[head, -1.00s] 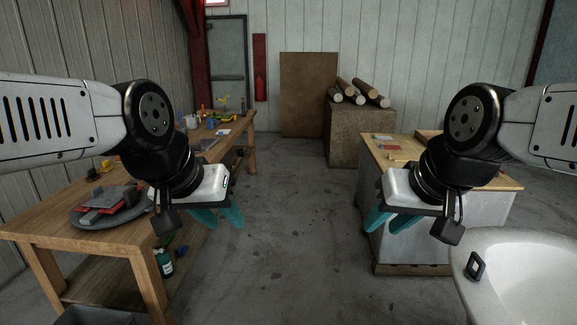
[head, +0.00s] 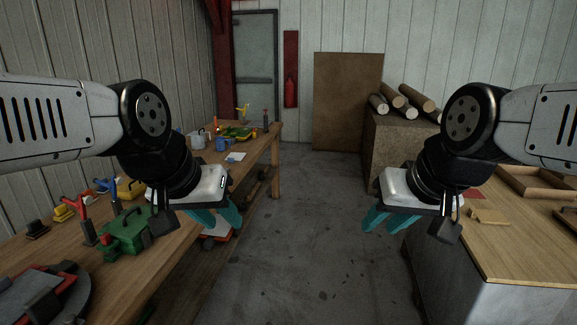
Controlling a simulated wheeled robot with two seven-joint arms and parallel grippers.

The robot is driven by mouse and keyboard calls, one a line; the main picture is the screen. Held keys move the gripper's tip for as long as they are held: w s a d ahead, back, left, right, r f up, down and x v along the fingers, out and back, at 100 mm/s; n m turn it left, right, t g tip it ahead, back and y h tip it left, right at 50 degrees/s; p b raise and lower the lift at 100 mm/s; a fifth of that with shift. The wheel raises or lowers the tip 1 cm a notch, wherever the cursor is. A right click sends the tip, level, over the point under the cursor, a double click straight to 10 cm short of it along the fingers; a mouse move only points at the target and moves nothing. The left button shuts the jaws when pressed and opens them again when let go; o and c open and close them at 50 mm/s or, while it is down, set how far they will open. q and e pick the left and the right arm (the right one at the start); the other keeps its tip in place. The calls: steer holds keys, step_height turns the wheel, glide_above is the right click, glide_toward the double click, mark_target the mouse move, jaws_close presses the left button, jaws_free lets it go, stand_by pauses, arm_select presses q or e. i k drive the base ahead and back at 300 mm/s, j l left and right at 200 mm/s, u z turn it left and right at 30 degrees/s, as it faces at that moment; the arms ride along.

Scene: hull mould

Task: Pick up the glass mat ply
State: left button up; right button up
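I cannot make out for sure which thing is the glass mat ply. A small pale sheet (head: 236,157) lies on the wooden workbench at left, beyond my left gripper, but I cannot tell if it is the ply. My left gripper (head: 216,220) hangs near the bench's right edge, its teal fingers apart, with nothing seen between them. My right gripper (head: 384,218) hangs left of the right-hand worktop, fingers also apart and empty. Neither gripper is seen touching anything.
The long wooden workbench (head: 180,233) carries a green box (head: 124,232), red and yellow tools and a dark round plate at its near end. The right-hand worktop (head: 520,240) holds a wooden tray (head: 535,181). Logs (head: 406,97) lie on a block behind. The floor aisle between is clear.

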mark_target(235, 155)
steer(key=i+l, duration=0.15)
steer(key=i, duration=0.65)
steer(key=i+l+u, duration=0.1)
steer(key=i, duration=0.7)
steer(key=i+l+u, duration=0.15)
steer(key=i+u, duration=0.3)
steer(key=i+l+u, duration=0.25)
steer(key=u, duration=0.2)
steer(key=i+l+u, duration=0.25)
steer(key=l+u, duration=0.2)
steer(key=i+l+u, duration=0.25)
steer(key=l+u, duration=0.2)
steer(key=i+l+u, duration=0.1)
steer(key=l+u, duration=0.15)
steer(key=i+l+u, duration=0.1)
steer(key=l+u, duration=0.15)
steer(key=l, duration=0.2)
steer(key=l+u, duration=0.25)
steer(key=l, duration=0.15)
steer(key=i, duration=0.05)
